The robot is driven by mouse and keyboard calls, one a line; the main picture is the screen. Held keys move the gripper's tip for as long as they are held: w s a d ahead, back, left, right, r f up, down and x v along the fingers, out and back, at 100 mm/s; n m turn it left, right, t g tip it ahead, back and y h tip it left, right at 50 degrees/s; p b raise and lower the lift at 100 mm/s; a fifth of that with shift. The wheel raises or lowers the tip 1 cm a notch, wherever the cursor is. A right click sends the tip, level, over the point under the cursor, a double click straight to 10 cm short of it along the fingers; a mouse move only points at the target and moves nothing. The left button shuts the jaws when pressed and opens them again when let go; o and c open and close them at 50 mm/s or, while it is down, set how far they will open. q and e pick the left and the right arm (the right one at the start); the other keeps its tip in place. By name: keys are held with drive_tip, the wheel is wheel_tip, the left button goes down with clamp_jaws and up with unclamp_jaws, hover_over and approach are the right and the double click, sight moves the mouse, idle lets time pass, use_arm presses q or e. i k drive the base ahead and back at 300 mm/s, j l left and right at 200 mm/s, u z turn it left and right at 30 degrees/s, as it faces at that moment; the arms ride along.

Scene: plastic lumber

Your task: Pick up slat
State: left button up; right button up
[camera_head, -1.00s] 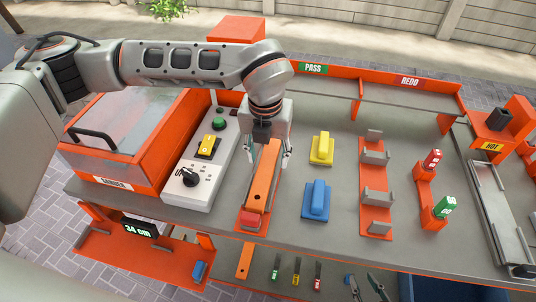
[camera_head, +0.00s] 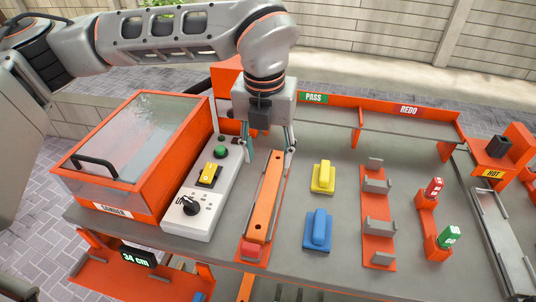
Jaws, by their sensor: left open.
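An orange slat (camera_head: 265,203) with dark holes lies lengthwise in a low orange holder (camera_head: 247,224) on the grey workbench. A red block (camera_head: 251,249) sits at the holder's near end. My left gripper (camera_head: 270,168) points down at the slat's far end. Its two fingers are apart, one on each side of the slat, with nothing held between them. I cannot tell exactly how high the fingertips are above the bench. My right gripper is not in view.
An orange sander box (camera_head: 122,212) and a grey control panel (camera_head: 215,192) stand left of the slat. A yellow block (camera_head: 322,178), a blue block (camera_head: 317,232) and an orange rack (camera_head: 378,225) stand to the right. PASS and REDO bays (camera_head: 362,125) line the back.

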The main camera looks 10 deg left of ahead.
sight(248, 280)
drive_tip(key=k, duration=1)
